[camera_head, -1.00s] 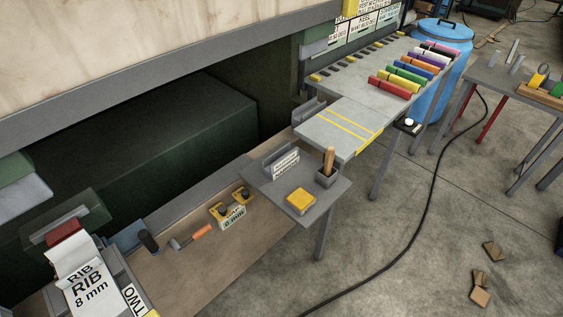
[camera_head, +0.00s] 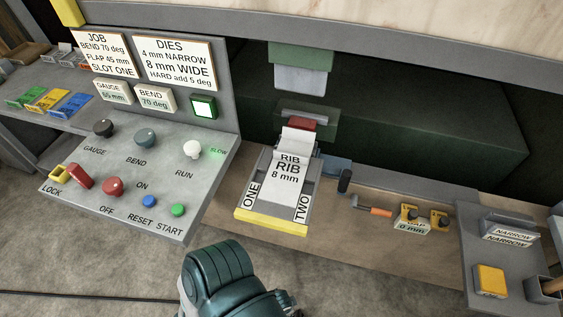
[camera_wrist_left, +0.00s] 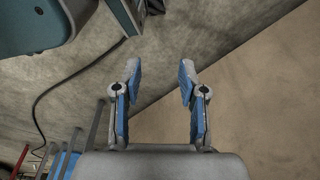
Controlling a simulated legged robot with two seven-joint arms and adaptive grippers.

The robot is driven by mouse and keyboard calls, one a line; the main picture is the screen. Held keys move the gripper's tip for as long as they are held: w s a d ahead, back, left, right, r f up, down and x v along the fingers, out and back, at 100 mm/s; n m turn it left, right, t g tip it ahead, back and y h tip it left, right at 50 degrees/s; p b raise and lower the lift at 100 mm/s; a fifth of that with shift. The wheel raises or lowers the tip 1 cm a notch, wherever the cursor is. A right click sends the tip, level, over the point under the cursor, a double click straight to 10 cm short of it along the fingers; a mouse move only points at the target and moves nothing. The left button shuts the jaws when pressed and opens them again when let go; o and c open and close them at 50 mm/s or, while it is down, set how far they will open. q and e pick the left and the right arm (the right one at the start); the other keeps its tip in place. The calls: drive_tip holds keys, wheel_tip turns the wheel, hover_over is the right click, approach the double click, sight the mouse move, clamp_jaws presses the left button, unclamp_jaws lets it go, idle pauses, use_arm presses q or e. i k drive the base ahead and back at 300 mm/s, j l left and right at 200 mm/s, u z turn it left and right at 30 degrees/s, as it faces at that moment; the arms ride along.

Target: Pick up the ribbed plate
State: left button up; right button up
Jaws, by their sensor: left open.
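The ribbed plate (camera_head: 287,170) is white, lettered RIB and 8 mm. It lies bent and sloping toward me in a grey holder (camera_head: 240,222) with side labels ONE and TWO and a yellow front edge. Its far end meets a red block (camera_head: 301,123) under a dark green press part. My left gripper (camera_wrist_left: 160,75) is open and empty in the left wrist view, above bare floor and a brown surface; the plate does not show there. In the head view a teal link of my arm shows at the bottom, apart from the plate, with no fingers visible. My right gripper is out of view.
A control panel (camera_head: 140,175) with knobs and buttons stands left of the holder. A crank with an orange handle (camera_head: 374,211) and yellow-topped gauge blocks (camera_head: 408,215) lie to the right. A small side table (camera_head: 466,250) carries a yellow block. Floor in front is open.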

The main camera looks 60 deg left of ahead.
sight(290, 164)
drive_tip(key=u, duration=1.75)
